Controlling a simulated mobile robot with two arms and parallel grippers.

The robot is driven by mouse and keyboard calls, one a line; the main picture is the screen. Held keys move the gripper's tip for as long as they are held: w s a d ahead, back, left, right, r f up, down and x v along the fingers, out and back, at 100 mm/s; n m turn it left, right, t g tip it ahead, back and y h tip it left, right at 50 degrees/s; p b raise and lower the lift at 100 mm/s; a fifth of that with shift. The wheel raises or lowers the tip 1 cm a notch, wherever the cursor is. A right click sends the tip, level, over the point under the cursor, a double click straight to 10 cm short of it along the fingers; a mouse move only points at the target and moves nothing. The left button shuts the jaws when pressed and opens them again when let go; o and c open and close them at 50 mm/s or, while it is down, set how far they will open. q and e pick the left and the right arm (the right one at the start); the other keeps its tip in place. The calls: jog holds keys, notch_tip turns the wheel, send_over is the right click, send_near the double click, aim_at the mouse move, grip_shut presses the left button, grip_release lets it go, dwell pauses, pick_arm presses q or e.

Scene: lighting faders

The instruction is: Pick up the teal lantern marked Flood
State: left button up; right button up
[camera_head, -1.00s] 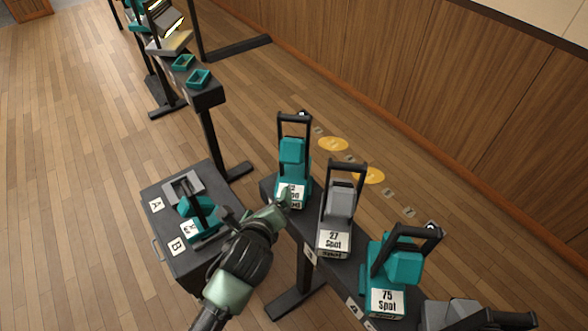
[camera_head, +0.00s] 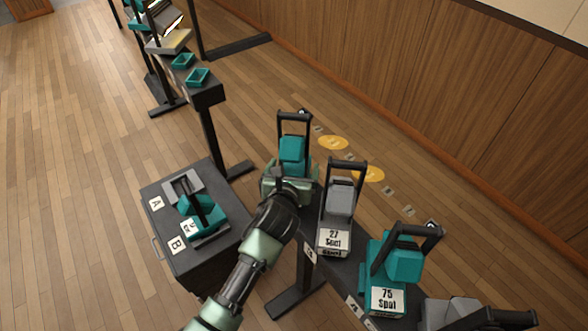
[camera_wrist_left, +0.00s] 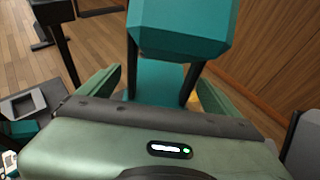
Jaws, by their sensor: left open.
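A teal lantern (camera_head: 292,149) with a black handle stands at the far end of the dark bench. My left gripper (camera_head: 290,176) is open at its near side, and its hand covers the label, so I cannot read its word now. In the left wrist view the teal lantern (camera_wrist_left: 180,28) rises ahead, with the open fingers (camera_wrist_left: 158,88) to either side of its lower part. Whether they touch it I cannot tell. A grey lantern (camera_head: 340,198) labelled 27 Spot and a teal lantern (camera_head: 402,262) labelled 75 Spot stand nearer on the bench. My right gripper is not in view.
A dark case (camera_head: 190,255) with plates A and B stands at left, holding a grey cradle (camera_head: 182,187) and another teal lantern (camera_head: 203,214). Teal trays (camera_head: 197,77) lie on a farther bench. A wood-panelled wall (camera_head: 430,110) runs along the right.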

pick_arm(q)
jog(key=shift+w+d+f, duration=0.1)
jog(key=shift+w+f, duration=0.05)
jog(key=shift+w, duration=0.15)
grip_shut()
jog(key=shift+r, duration=0.25)
